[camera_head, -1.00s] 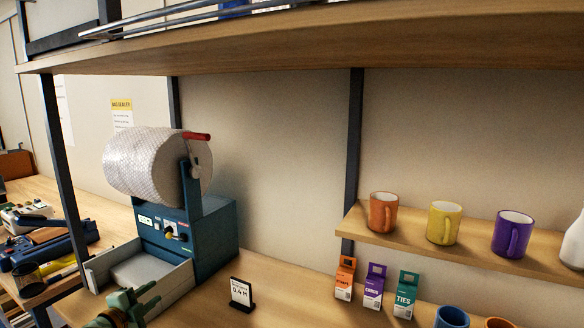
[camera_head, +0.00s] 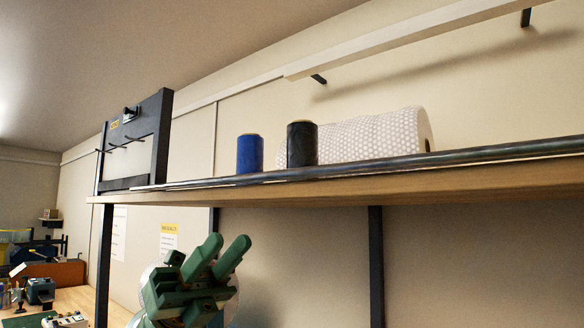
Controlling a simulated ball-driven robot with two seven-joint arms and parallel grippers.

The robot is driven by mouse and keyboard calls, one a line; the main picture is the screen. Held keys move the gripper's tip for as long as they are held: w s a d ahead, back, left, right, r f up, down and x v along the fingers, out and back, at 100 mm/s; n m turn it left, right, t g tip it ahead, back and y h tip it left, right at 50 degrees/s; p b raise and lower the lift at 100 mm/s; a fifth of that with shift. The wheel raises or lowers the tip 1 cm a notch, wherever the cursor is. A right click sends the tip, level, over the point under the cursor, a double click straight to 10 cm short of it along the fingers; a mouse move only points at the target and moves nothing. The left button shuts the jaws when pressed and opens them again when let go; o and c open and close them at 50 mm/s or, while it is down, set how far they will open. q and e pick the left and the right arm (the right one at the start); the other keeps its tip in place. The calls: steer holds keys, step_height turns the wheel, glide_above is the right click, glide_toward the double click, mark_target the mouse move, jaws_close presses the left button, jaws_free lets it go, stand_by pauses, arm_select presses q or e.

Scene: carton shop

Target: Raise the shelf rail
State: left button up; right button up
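The shelf rail (camera_head: 400,162) is a long dark metal bar. It runs low along the front edge of the high wooden shelf (camera_head: 300,192), from the left end out past the right edge of the picture. My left gripper (camera_head: 228,243), green with two thick fingers, points up below the shelf's front edge. Its fingers are apart with nothing between them. In the picture the fingertips are below the rail and not touching it. My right gripper is not in view.
A dark panel with pegs (camera_head: 137,140) stands at the left end. Dark posts (camera_head: 376,260) hold the shelf. A workbench (camera_head: 75,300) is at lower left.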

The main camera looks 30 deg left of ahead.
mark_target(286, 174)
arm_select(q)
steer(key=p+x, duration=0.4)
steer(key=x, duration=0.8)
steer(key=shift+r+p, duration=0.1)
steer(key=shift+p, duration=0.25)
steer(key=shift+d+r, duration=0.4)
steer(key=shift+d, duration=0.15)
jaws_close()
